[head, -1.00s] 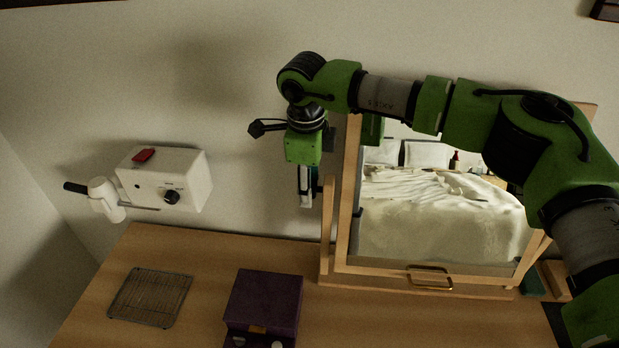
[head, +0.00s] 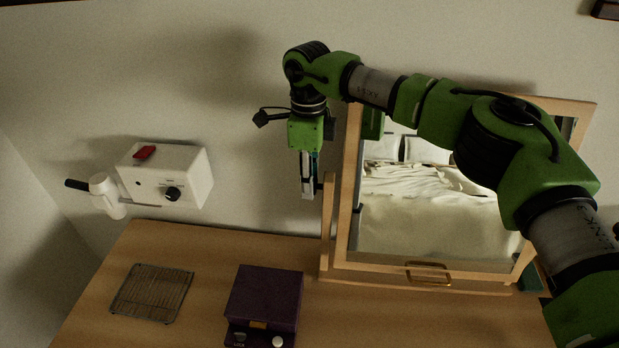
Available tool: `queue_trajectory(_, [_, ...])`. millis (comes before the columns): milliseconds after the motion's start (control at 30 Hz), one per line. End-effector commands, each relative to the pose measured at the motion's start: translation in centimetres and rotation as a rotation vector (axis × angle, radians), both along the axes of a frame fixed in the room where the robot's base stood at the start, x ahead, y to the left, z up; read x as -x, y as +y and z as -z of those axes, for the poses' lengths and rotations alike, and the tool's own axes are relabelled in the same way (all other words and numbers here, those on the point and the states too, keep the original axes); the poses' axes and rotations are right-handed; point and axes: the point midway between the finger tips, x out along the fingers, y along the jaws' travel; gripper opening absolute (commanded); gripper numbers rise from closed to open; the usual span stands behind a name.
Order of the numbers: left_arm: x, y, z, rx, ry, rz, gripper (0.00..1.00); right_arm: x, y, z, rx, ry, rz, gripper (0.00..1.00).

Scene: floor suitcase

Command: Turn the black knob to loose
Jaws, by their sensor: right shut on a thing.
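A black knob (head: 173,194) sits on the front of a white box (head: 187,170) against the wall at the left. A purple box (head: 265,300) on the desk has a dark round part (head: 240,339) and a pale round part (head: 278,342) at its front, near the bottom edge; their markings are too small to read surely. My right gripper (head: 308,192) points down beside the mirror's left post, well right of the black knob and apart from both boxes. Its fingers are together on a thin thing I cannot make out. My left gripper is not in view.
A framed mirror (head: 343,228) stands on the wooden desk (head: 215,250), close to my right gripper. A wire rack (head: 152,293) lies at the left. A white hair-dryer-like device (head: 104,190) hangs beside the white box. Desk between rack and purple box is clear.

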Motion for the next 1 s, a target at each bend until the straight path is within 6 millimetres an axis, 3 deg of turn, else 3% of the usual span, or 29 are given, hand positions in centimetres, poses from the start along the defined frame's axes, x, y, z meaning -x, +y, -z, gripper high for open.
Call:
queue_trajectory(433, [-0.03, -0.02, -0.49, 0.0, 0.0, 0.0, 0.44, -0.58, -0.09, -0.31, -0.033, 0.151, 0.005, 0.07])
queue_trajectory(900, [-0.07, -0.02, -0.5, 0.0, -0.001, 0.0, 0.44, -0.52, -0.09, -0.38, -0.042, 0.171, 0.002, 0.07])
queue_trajectory(933, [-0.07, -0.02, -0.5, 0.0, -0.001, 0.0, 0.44, -0.52, -0.09, -0.39, -0.042, 0.171, 0.002, 0.36])
queue_trajectory(967, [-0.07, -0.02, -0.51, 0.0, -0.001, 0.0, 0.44, -0.52, -0.09, -0.39, -0.042, 0.171, 0.002, 0.44])
queue_trajectory(1000, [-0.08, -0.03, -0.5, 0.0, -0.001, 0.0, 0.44, -0.5, -0.08, -0.37, -0.042, 0.171, 0.002, 0.45])
